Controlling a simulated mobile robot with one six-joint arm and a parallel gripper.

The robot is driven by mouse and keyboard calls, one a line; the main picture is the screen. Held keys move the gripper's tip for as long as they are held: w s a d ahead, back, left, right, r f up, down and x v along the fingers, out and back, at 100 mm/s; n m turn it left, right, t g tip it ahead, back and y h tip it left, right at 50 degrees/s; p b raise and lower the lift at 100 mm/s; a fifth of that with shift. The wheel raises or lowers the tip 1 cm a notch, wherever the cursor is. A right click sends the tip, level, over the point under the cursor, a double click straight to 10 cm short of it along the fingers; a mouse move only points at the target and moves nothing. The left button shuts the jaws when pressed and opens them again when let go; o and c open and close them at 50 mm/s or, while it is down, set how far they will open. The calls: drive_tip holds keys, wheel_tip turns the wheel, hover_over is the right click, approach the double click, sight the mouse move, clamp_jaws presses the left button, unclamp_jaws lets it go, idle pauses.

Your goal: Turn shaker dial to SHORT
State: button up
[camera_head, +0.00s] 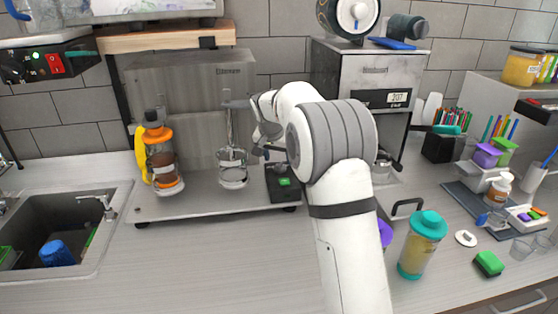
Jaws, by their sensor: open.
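The shaker machine (190,85) stands left of centre against the tiled wall, with a metal back panel and a flat base. A bottle with an orange cap (158,134) and a clear cup (232,171) stand on the base. A small dark box with a green light (284,183) sits at the base's right end. I cannot make out a dial or the word SHORT; my arm covers part of the machine's right side. My gripper (266,150) is open in front of the machine's right part, above the dark box, mostly hidden by my wrist. I cannot tell whether it touches anything.
A sealing machine with a lit display (398,98) stands behind my arm. A sink (112,222) is at left. The counter in front of the base is clear.

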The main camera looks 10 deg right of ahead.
sight(280, 164)
drive_tip(key=shift+x, duration=1.6)
drive_tip(key=shift+c, duration=0.2)
drive_tip(key=c, duration=0.9)
